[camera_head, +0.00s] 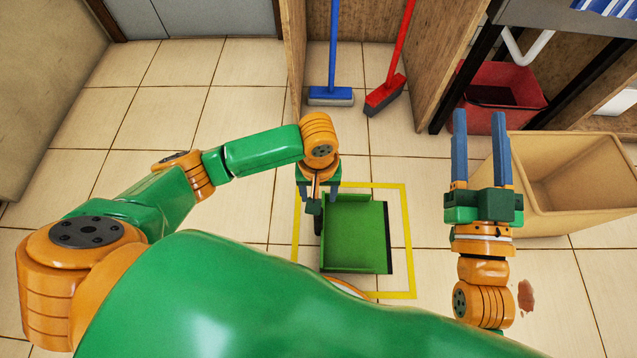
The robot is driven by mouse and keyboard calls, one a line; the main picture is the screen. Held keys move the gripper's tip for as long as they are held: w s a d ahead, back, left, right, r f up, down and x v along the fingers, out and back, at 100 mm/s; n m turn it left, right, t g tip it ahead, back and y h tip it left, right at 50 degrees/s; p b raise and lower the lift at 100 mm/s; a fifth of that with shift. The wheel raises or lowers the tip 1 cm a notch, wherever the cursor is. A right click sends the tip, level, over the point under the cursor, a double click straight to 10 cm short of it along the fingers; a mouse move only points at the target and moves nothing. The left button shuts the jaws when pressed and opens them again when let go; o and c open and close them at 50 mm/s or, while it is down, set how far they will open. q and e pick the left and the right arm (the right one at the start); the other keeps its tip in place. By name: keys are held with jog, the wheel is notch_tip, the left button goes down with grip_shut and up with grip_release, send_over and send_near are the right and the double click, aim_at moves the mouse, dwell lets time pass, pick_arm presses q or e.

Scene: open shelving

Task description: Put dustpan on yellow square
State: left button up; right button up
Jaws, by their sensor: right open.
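The green dustpan (354,235) shows inside the outline of the yellow square (407,240) on the floor, its dark edge facing right. From this angle I cannot tell whether it rests on the floor or hangs a little above it. My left gripper (318,194) is at the dustpan's upper left corner, pointing down. Its fingers are small and partly hidden, so its grip on the dustpan is unclear. My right gripper (482,140) is open and empty, to the right of the square, with its two blue fingers apart. My green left arm hides the square's lower left part.
A blue broom (331,96) and a red broom (385,96) stand in a wooden bay behind. A red bucket (500,112) and a tan bin (550,222) are on the right, the bin close to my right gripper. A brown stain (525,296) marks the floor. Tiles at left are clear.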

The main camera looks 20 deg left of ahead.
pick_arm(q)
jog(key=w+d+r+m+t+h, duration=0.2)
jog(key=d+r+m+t+h, duration=0.35)
jog(key=d, duration=0.55)
jog(key=w+a+r+m+t+y, duration=0.1)
jog(key=w+a+r+t+y, duration=0.1)
jog(key=a+r+t, duration=0.8)
jog(key=shift+w+a+r+p, duration=0.3)
jog(key=shift+a+r+p, duration=0.15)
jog(key=shift+a+r, duration=0.65)
pick_arm(e)
notch_tip(320, 180, down, 9)
jog(key=d+g+h, duration=0.1)
jog(key=g, duration=0.4)
jog(key=shift+m+h, duration=0.3)
jog(key=shift+h, duration=0.1)
pick_arm(q)
jog(key=shift+f, duration=0.2)
pick_arm(e)
jog(key=shift+w+d+r, duration=0.1)
